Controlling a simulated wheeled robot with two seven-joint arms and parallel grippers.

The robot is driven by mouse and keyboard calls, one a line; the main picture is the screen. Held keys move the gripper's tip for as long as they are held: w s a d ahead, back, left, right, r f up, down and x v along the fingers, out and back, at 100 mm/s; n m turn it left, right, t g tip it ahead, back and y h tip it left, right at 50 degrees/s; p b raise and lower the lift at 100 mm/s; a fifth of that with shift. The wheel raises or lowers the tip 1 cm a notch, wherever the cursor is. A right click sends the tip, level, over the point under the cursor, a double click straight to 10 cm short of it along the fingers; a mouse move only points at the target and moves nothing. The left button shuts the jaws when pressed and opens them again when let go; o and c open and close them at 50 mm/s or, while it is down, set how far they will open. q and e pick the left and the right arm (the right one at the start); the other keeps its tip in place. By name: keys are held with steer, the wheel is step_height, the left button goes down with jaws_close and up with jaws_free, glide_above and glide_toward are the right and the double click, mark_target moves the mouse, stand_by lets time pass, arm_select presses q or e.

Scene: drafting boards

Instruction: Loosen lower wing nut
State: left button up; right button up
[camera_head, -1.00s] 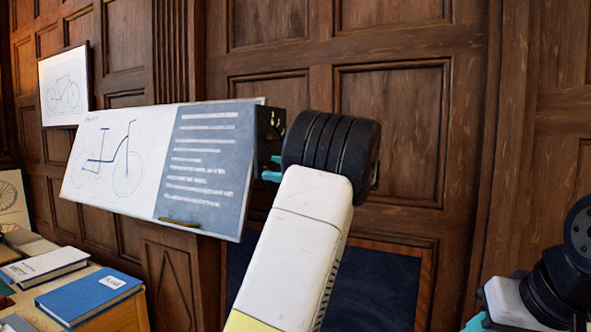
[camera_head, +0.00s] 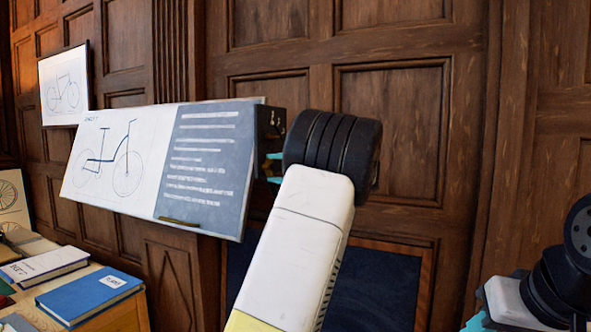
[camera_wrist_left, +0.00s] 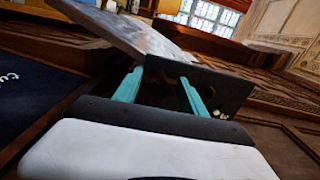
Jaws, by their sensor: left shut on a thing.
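The drafting board (camera_head: 207,165) is tilted, with a bicycle drawing on its white left part and white writing on its blue-grey right part. A dark bracket plate (camera_head: 270,125) stands at its right edge; the plate also shows in the wrist view (camera_wrist_left: 232,85). My left gripper (camera_head: 274,168) is at this plate, mostly hidden behind my wrist in the head view. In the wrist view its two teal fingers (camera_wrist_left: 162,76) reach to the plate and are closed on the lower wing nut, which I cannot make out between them. A small pale brassy piece (camera_wrist_left: 218,113) shows low on the plate.
A table with a blue book (camera_head: 90,296) and a white book (camera_head: 45,265) is at lower left. A framed bicycle drawing (camera_head: 64,86) hangs on the panelled wall (camera_head: 415,130). A dark blue board (camera_head: 375,290) stands low behind my left arm.

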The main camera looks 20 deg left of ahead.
arm_select(q)
steer(key=n, duration=0.8)
steer(key=shift+f+n, duration=0.15)
steer(key=shift+n, duration=0.15)
stand_by(0.3)
steer(key=o, duration=1.4)
steer(key=shift+c, duration=0.2)
steer(key=s+d, duration=0.1)
steer(key=d, duration=0.6)
steer(key=shift+d, duration=0.4)
steer(key=shift+a, duration=0.1)
